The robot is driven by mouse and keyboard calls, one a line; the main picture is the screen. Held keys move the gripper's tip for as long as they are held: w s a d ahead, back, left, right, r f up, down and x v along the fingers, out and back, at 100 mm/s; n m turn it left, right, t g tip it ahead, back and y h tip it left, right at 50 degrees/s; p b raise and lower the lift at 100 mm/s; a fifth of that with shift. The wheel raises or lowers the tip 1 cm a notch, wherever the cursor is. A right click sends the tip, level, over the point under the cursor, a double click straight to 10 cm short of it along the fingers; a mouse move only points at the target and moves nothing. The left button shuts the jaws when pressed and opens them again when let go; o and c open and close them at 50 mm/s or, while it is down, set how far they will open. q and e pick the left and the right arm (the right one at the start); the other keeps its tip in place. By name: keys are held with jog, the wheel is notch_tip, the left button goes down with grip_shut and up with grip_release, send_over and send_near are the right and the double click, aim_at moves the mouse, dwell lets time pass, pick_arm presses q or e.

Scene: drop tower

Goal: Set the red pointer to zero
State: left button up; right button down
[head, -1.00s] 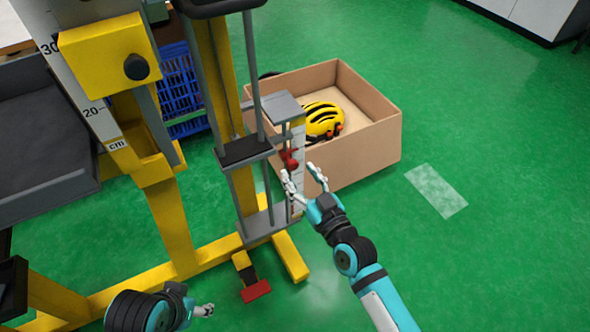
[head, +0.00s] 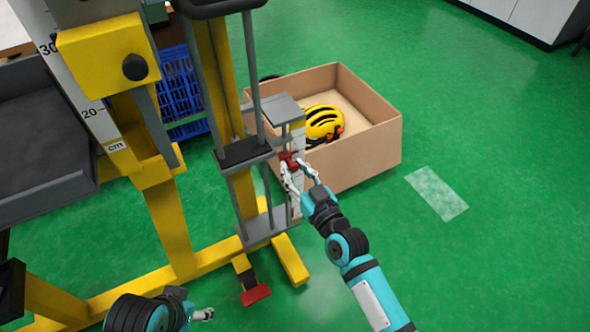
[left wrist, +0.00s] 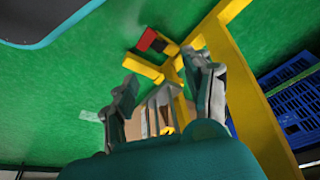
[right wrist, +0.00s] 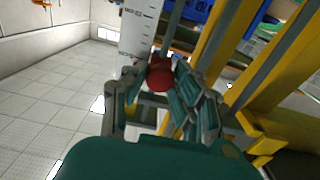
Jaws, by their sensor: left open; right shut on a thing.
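The red pointer (head: 288,157) sits on the upright white scale (head: 297,142) at the side of the drop tower (head: 245,152). In the right wrist view its round red knob (right wrist: 160,74) is between the fingers of my right gripper (right wrist: 165,82), which is shut on it. The scale (right wrist: 138,30) with its black marks rises behind the knob; I cannot read which mark the pointer is at. In the head view my right gripper (head: 299,166) reaches the pointer from the right. My left gripper (left wrist: 160,82) is open and empty, low in the head view (head: 205,314).
A cardboard box (head: 365,150) with a yellow helmet (head: 323,123) stands just behind the right gripper. A red pedal (head: 256,295) is at the tower's foot. A blue crate (head: 178,92) is behind the frame. The green floor to the right is clear, with a pale patch (head: 436,192).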

jog(key=shift+r, duration=0.1)
pick_arm(q)
jog(key=s+p+x, duration=0.1)
jog(key=p+x, duration=0.4)
jog(key=x, duration=0.5)
jog(key=shift+s+d+f+g, duration=0.15)
jog(key=shift+s+f+g, duration=0.1)
jog(key=shift+g, duration=0.15)
pick_arm(e)
notch_tip(320, 180, up, 5)
jog(key=shift+f, duration=0.2)
pick_arm(q)
jog(key=shift+r, duration=0.1)
pick_arm(e)
jog(key=c, duration=1.3)
grip_release()
jog(key=shift+o, duration=1.4)
jog(key=shift+f, duration=0.1)
